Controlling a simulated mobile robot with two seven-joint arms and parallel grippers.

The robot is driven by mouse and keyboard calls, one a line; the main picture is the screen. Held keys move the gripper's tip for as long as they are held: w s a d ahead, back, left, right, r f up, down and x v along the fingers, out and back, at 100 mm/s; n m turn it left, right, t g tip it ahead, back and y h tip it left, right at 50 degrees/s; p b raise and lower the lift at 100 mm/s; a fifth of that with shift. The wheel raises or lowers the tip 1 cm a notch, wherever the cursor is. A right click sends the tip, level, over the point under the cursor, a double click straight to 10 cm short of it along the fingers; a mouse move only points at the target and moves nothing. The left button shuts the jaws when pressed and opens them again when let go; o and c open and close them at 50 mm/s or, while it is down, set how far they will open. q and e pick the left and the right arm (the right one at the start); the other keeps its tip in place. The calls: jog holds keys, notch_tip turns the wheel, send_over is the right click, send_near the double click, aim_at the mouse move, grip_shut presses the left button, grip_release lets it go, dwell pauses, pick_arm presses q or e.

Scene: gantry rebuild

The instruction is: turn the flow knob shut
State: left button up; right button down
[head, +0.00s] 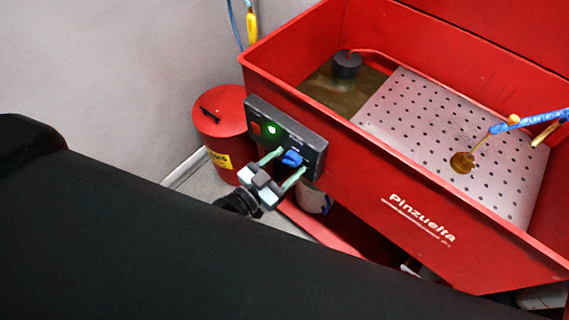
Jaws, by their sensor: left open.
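The flow knob (292,158) is a small blue knob on the dark control panel (313,142) at the front left of a red parts washer. A lit green button (272,130) and a red switch (256,128) sit left of it on the panel. My left gripper (286,166) is open, with its two pale green fingers pointing at the panel. One finger is left of the knob and the other right of it. I cannot tell whether either finger touches it. My right gripper is not in view.
The red washer basin (420,208) fills the right side, with a perforated metal tray (400,105) and murky liquid (335,92) inside. A blue hose with a brush (463,161) hangs over the tray. A red lidded can (222,112) stands by the wall.

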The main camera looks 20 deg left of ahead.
pick_arm(q)
jog(key=c, duration=1)
jog(key=shift+o, duration=0.2)
jog(key=shift+n, duration=0.4)
jog(key=n, duration=0.5)
jog(key=n+t+b, duration=0.1)
jog(key=n, duration=0.5)
jog(key=shift+f+y, duration=0.15)
jog(key=shift+y, duration=0.15)
jog(key=shift+n, duration=0.4)
jog(key=o, duration=1)
jog(key=shift+c, duration=0.2)
